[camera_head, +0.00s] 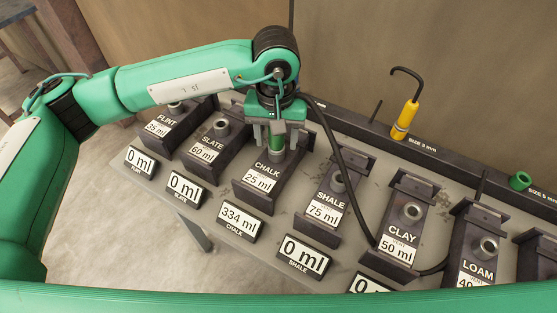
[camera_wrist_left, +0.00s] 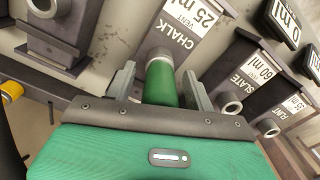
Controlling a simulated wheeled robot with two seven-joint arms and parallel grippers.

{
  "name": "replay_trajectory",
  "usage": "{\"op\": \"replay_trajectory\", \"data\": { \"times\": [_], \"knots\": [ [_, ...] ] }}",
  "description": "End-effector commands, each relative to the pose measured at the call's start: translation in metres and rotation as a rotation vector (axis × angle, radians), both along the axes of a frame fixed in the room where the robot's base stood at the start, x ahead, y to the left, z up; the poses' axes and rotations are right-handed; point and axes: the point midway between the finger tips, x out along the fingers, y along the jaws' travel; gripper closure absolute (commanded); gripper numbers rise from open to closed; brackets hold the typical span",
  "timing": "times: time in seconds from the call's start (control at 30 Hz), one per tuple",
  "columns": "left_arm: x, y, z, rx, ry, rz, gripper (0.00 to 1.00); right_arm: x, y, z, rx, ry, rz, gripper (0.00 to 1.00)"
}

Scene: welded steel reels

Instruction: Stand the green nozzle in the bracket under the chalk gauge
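The green nozzle (camera_head: 277,143) stands upright in the grey collar of the dark chalk bracket (camera_head: 262,192), whose plate reads CHALK 25 ml. It also shows in the left wrist view (camera_wrist_left: 161,84), its lower end at the collar. My left gripper (camera_head: 275,138) is above the bracket, with one finger on each side of the nozzle. In the left wrist view the gripper (camera_wrist_left: 160,88) is open, with narrow gaps between the fingers and the nozzle. A chalk display (camera_head: 238,218) in front reads 334 ml. My right gripper is not in view.
Brackets for slate (camera_head: 212,150), shale (camera_head: 330,213), clay (camera_head: 402,222) and loam (camera_head: 476,252) flank it. A yellow hooked piece (camera_head: 405,119) and a green ring (camera_head: 520,181) are at the back rail. A black hose (camera_head: 350,178) runs across the bench, right of the gripper.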

Motion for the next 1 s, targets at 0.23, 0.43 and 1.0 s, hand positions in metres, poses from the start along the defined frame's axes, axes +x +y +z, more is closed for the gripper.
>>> {"op": "replay_trajectory", "data": {
  "times": [0.23, 0.43, 1.0],
  "knots": [
    [0.000, 0.000, 0.010, 0.000, -0.003, 0.000, 0.46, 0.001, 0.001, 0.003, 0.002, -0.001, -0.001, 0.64],
    [0.000, 0.000, 0.028, 0.000, -0.002, 0.000, 0.46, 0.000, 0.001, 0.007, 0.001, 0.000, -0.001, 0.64],
    [0.000, 0.000, 0.080, 0.000, -0.002, 0.000, 0.46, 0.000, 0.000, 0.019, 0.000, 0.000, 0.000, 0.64]
  ]
}}
